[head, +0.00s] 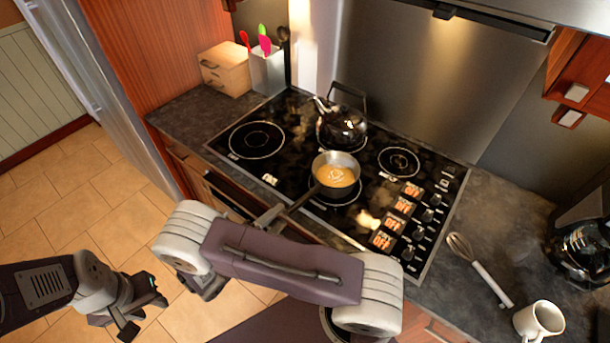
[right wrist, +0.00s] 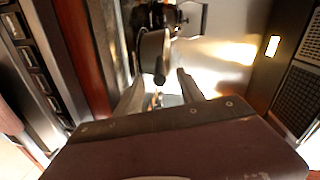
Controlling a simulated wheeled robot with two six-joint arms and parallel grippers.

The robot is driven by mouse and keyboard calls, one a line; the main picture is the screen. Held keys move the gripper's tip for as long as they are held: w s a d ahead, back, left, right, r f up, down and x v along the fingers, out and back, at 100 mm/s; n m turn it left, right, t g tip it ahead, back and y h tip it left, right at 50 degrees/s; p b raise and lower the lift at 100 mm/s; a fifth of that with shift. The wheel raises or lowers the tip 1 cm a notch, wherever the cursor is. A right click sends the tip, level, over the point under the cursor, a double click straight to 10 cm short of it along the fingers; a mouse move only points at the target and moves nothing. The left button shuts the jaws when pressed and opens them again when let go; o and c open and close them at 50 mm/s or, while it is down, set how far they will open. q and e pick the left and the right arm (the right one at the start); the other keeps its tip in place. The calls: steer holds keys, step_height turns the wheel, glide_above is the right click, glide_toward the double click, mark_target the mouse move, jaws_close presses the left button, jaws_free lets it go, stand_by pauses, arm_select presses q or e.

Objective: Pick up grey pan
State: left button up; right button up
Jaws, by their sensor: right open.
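The grey pan (head: 335,160) stands on a burner of the black stove (head: 262,175), with orange-yellow food inside. Its dark handle points toward the lower left in the head view. In the right wrist view the pan (right wrist: 153,50) is ahead, with the handle end toward the camera. My right gripper (right wrist: 160,90) is open, its fingers on either side of the handle's line and apart from each other. In the head view my right gripper (head: 270,216) is near the handle's end, partly hidden by my arm. My left gripper (head: 143,315) is open and empty, low over the floor.
A dark kettle (head: 342,127) stands behind the pan. A utensil holder (head: 267,70) and a wooden box (head: 225,68) are at the back left. A whisk (head: 480,270), a white mug (head: 538,320) and a coffee maker (head: 585,245) are on the right counter.

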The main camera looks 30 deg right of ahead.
mark_target(301, 202)
steer(key=d+p, duration=0.1)
steer(key=d, duration=0.2)
steer(key=shift+w+d+f+p, duration=0.1)
steer(key=shift+w+d+p, duration=0.05)
steer(key=shift+d+p, duration=0.2)
steer(key=shift+w+d+f, duration=0.2)
steer(key=shift+w, duration=0.25)
steer(key=p+x, duration=0.1)
steer(key=x, duration=0.1)
steer(key=s+p+x, duration=0.1)
steer(key=x, duration=0.2)
steer(key=shift+d, duration=0.1)
steer(key=shift+w+d+f, duration=0.1)
steer(key=shift+w, duration=0.15)
steer(key=c, duration=0.3)
jaws_close()
